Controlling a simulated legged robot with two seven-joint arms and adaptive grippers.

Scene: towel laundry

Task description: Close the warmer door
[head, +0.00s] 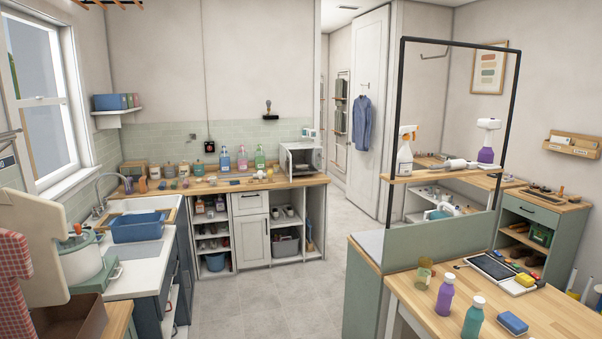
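The warmer (301,158) looks to be the small white box-shaped appliance at the right end of the wooden back counter. Its front appears open, with the inside showing. The door's exact angle is too small to tell. Neither of my grippers is in the head view.
The back counter (225,185) holds several bottles and small items left of the warmer. The grey tiled floor (265,308) in front of it is clear. A wooden table (425,322) with a green partition stands at right. A sink (140,255) stands at left.

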